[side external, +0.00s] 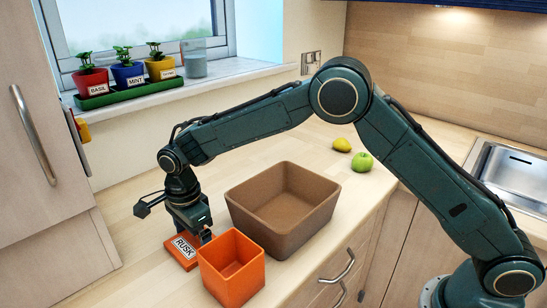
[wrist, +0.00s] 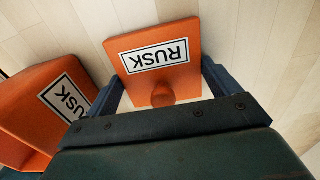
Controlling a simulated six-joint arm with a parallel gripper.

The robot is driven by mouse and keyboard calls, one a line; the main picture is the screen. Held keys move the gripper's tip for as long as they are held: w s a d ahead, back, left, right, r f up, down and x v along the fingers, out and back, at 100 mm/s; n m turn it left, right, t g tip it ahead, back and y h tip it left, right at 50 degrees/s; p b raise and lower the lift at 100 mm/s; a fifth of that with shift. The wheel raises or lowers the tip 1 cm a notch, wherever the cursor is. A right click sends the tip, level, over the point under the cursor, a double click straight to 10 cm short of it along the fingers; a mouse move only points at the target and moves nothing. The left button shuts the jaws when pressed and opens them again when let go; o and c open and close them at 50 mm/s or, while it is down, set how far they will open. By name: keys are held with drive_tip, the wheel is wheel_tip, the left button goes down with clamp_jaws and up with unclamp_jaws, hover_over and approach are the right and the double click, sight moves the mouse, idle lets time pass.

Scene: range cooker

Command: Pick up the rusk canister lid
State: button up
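The orange rusk canister lid (side external: 181,252) lies flat on the counter, with a white RUSK label. In the wrist view the lid (wrist: 152,46) shows its round orange knob (wrist: 163,94) near the edge closest to my gripper. My gripper (side external: 203,231) is pointed down over the lid's right part. In the wrist view the fingers of my gripper (wrist: 163,86) are wide apart, one on each side of the knob, with gaps between. The open orange rusk canister (side external: 231,272) stands upright just right of the lid; it also shows at left in the wrist view (wrist: 28,112).
A large brown open bin (side external: 262,233) stands behind and right of the canister. A yellow lemon (side external: 342,145) and a green apple (side external: 362,162) lie farther back. Potted herbs (side external: 128,75) sit on the windowsill. The counter left of the lid is clear.

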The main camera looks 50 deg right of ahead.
sight(197, 247)
drive_tip(key=shift+r, duration=0.1)
wheel_tip(197, 247, up, 20)
idle(1.0)
drive_tip(key=shift+s, duration=0.1)
idle(0.4)
drive_tip(key=s+f, duration=0.3)
drive_tip(key=s, duration=1)
drive_tip(key=shift+s+f, duration=0.2)
drive_tip(key=shift+s, duration=0.2)
drive_tip(key=shift+f, duration=0.25)
drive_tip(key=shift+f, duration=2.85)
drive_tip(key=shift+f, duration=0.3)
idle(0.5)
